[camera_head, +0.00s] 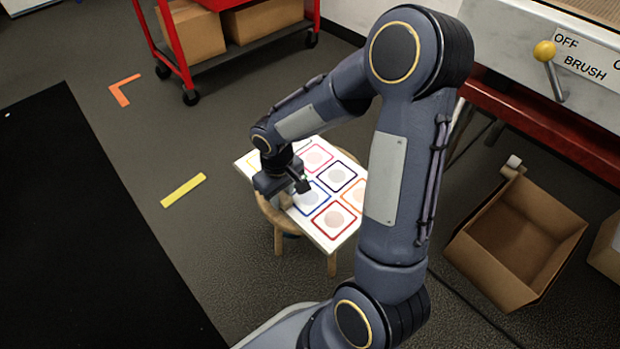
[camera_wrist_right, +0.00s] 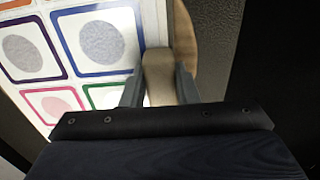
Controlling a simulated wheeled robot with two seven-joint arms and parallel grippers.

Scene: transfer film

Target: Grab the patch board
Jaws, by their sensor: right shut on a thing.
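The patch board (camera_head: 323,190) is a white panel with several coloured square frames, each holding a round patch. It lies on a round wooden stool (camera_head: 268,212). My right gripper (camera_head: 289,192) is at the board's left edge. In the right wrist view the gripper (camera_wrist_right: 158,85) is shut on a beige handle-like piece (camera_wrist_right: 158,70) at the edge of the patch board (camera_wrist_right: 152,25). The fingers stand on both sides of this piece. Whether the board is lifted off the stool is hard to tell. My left gripper is not in view.
A red cart (camera_head: 186,55) with cardboard boxes stands at the back. An open cardboard box (camera_head: 520,245) lies on the floor at the right, near a machine with a yellow-knobbed lever (camera_head: 545,52). A black mat (camera_head: 80,230) covers the left floor. A yellow strip (camera_head: 183,190) marks clear floor.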

